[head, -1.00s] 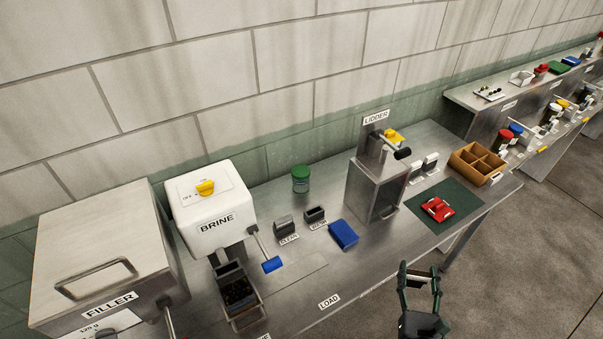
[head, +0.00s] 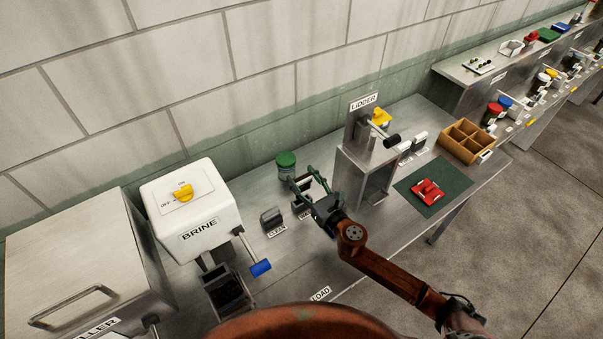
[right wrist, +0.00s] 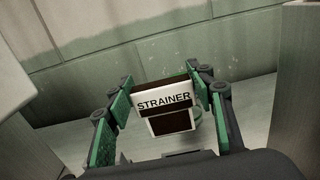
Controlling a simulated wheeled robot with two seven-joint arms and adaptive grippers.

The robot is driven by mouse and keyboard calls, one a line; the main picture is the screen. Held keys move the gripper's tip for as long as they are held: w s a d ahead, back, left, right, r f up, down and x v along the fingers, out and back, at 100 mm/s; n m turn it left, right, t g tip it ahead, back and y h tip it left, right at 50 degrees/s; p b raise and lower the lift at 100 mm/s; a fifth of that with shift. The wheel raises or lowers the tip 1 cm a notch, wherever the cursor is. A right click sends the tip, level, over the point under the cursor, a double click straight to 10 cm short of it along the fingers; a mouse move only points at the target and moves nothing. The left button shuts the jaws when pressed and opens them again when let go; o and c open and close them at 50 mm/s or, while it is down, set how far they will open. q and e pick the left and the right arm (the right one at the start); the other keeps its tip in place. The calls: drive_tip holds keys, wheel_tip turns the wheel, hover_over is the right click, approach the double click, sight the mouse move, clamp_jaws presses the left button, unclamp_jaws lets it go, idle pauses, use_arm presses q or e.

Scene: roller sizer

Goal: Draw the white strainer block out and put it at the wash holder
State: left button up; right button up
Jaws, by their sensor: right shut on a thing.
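The white strainer block (right wrist: 162,100), with dark bands and a STRAINER label, sits between the fingers of my right gripper in the right wrist view. My right gripper (head: 301,180) is shut on it. In the head view the gripper reaches over the bench beside the green-lidded jar, and the block is hard to make out between the fingers. Two small dark holders stand there. The left one (head: 272,218) shows clearly; the right one (head: 301,204) is partly covered by my gripper. My left gripper is not in view.
The green-lidded jar (head: 286,163) stands close behind the gripper. The white BRINE machine (head: 194,212) with a blue-handled lever is to the left. The LIDDER stand (head: 362,165) is to the right, beyond it a green mat (head: 413,203) with a red item and a brown divided box (head: 467,140).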

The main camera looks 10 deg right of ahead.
sight(305, 190)
drive_tip(key=shift+w+a, duration=0.15)
drive_tip(key=shift+w, duration=0.45)
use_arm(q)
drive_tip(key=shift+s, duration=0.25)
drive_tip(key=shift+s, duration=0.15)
use_arm(e)
drive_tip(key=shift+s, duration=0.1)
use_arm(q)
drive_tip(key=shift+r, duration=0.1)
use_arm(e)
drive_tip(key=shift+r, duration=0.1)
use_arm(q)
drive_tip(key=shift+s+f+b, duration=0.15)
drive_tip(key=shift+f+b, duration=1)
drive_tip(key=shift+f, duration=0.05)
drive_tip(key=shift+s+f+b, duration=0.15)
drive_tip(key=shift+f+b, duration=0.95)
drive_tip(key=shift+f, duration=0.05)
use_arm(e)
drive_tip(key=shift+f, duration=2.95)
use_arm(q)
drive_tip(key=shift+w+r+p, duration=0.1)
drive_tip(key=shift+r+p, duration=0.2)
drive_tip(key=shift+p, duration=0.05)
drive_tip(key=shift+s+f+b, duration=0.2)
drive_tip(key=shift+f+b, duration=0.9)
drive_tip(key=shift+b, duration=0.05)
use_arm(e)
drive_tip(key=shift+f, duration=1.3)
